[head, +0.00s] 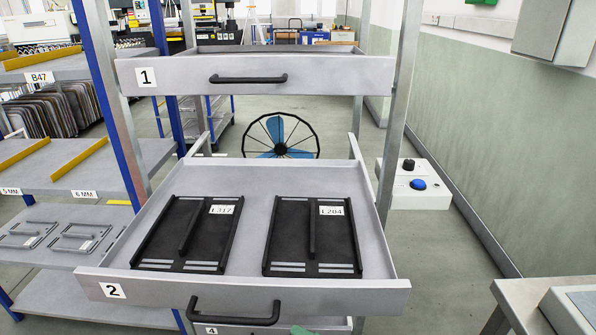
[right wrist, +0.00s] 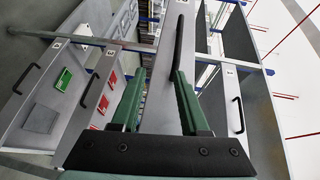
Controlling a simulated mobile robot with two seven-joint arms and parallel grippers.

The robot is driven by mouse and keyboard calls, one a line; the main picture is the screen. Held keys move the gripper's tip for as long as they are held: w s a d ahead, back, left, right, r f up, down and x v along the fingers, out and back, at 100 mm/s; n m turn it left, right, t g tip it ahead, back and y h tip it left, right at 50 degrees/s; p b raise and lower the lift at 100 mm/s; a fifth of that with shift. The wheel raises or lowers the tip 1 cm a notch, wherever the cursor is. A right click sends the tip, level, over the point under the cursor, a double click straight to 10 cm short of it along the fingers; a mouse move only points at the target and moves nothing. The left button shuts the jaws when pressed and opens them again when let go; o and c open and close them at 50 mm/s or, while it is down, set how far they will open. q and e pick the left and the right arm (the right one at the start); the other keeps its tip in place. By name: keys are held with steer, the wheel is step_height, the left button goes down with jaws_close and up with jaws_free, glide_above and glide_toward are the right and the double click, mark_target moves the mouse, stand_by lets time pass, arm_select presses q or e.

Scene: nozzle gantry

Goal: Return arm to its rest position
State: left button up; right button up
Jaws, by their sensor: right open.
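My right gripper (right wrist: 158,85) shows in the right wrist view with its two green fingers spread apart. Nothing is visibly held between them. A black bar handle (right wrist: 179,42) on a grey drawer front lies just beyond the right-hand finger; I cannot tell whether they touch. In the head view, drawer 2 (head: 245,285) is pulled out and holds two black plates, L317 (head: 165,225) and L204 (head: 290,230). Drawer 1 (head: 185,78) is above it. A small green patch shows at the bottom edge, too little to identify. My left gripper is not in view.
A blue-posted shelf rack (head: 75,175) stands at left. A white control box (head: 418,190) with a blue button is right of the drawers. A bench (head: 525,290) is at lower right.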

steer(key=s+d+f+n+h, duration=0.2)
steer(key=d+f+h, duration=0.2)
steer(key=f, duration=0.4)
steer(key=s+d+f+n+h+p, duration=0.1)
steer(key=s+d+f+n+h, duration=0.2)
steer(key=d+f, duration=0.3)
steer(key=s+d+f+n+h, duration=0.2)
steer(key=d+f+h, duration=0.3)
steer(key=f, duration=0.6)
steer(key=shift+s+f+n+t+p, duration=0.25)
steer(key=shift+s+n+t+p, duration=0.15)
steer(key=shift+s, duration=0.2)
